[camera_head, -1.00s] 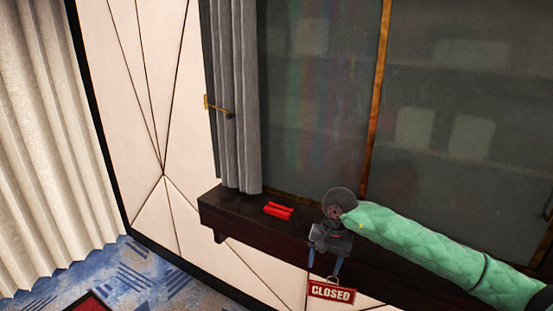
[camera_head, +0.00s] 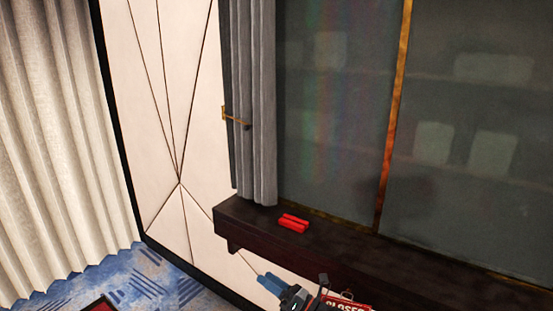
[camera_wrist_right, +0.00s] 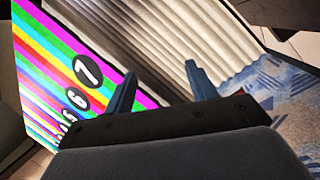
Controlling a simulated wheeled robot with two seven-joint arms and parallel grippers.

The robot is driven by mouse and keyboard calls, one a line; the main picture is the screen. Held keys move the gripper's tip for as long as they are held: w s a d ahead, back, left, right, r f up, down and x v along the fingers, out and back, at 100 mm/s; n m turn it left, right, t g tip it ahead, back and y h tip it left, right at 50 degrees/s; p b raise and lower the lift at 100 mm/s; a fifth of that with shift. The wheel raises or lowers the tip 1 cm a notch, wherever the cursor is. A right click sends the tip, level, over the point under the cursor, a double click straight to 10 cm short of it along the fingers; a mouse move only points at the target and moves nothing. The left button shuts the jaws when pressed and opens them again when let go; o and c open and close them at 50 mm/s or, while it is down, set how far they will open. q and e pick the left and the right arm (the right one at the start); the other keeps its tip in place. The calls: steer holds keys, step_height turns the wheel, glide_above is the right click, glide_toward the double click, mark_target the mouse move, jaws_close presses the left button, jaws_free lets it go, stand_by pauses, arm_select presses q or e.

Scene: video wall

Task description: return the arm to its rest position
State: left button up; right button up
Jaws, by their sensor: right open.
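My right gripper (camera_head: 271,282) is low at the bottom edge of the head view, in front of the white wall panel and below the dark shelf. Its two blue fingers point left. In the right wrist view the fingers (camera_wrist_right: 160,82) stand wide apart with nothing between them, so it is open and empty. The rest of my right arm is mostly out of the head view. My left gripper is in neither view.
A red "CLOSED" sign (camera_head: 347,303) is just right of my right gripper, partly cut off. A red object (camera_head: 293,222) lies on the dark shelf (camera_head: 340,246). A pale curtain (camera_head: 55,140) hangs at left. A rainbow-striped panel (camera_wrist_right: 75,70) shows in the wrist view.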

steer(key=s+d+f+m+t+h, duration=0.1)
steer(key=s+d+f+m+h, duration=0.1)
steer(key=d+f+m+h, duration=0.55)
steer(key=s+d+f+m+t+h, duration=0.15)
steer(key=f+m+h, duration=0.25)
steer(key=f+m, duration=0.6)
steer(key=s+d+f+m+h, duration=0.2)
steer(key=d+f+m+h, duration=0.3)
steer(key=f+m, duration=0.35)
steer(key=s+d+f+m+g, duration=0.1)
steer(key=s+f+m+g, duration=0.3)
steer(key=s+f, duration=0.3)
steer(key=s+d+f+m+g, duration=0.1)
steer(key=s+f+m+g, duration=0.3)
steer(key=s, duration=0.9)
steer(key=s+d+f+m+g, duration=0.1)
steer(key=s+f+m+g, duration=0.2)
steer(key=s+f, duration=0.7)
steer(key=shift+s+d+m+g+h, duration=0.35)
steer(key=shift+d+m+g+h, duration=0.1)
steer(key=shift+g, duration=0.1)
steer(key=shift+w+r, duration=0.1)
